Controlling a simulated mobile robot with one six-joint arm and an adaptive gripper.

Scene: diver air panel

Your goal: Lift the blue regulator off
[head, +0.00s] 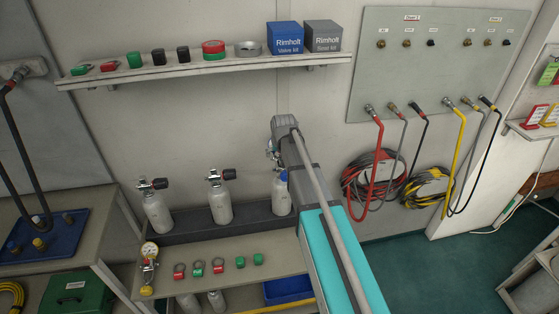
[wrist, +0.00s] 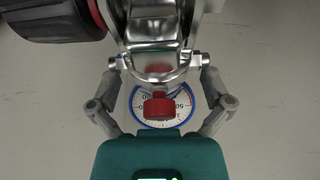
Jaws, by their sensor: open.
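The blue regulator (wrist: 187,113) is at the centre of the wrist view. I see a round gauge with a blue rim, with a red knob and a shiny metal yoke in front of it. My gripper (wrist: 159,64) is open, with one finger on each side of the yoke. I cannot tell whether the fingers touch it. In the head view a small blue part of the regulator (head: 283,176) shows on top of the right-hand cylinder (head: 281,198). My arm hides the rest of it and most of my gripper.
A black valve knob (wrist: 50,18) is close by at the upper left of the wrist view. Two more cylinders (head: 157,212) (head: 220,205) stand to the left. A gauge assembly (head: 149,262), tags and green caps lie on the bench (head: 190,252). A shelf (head: 210,67) hangs above.

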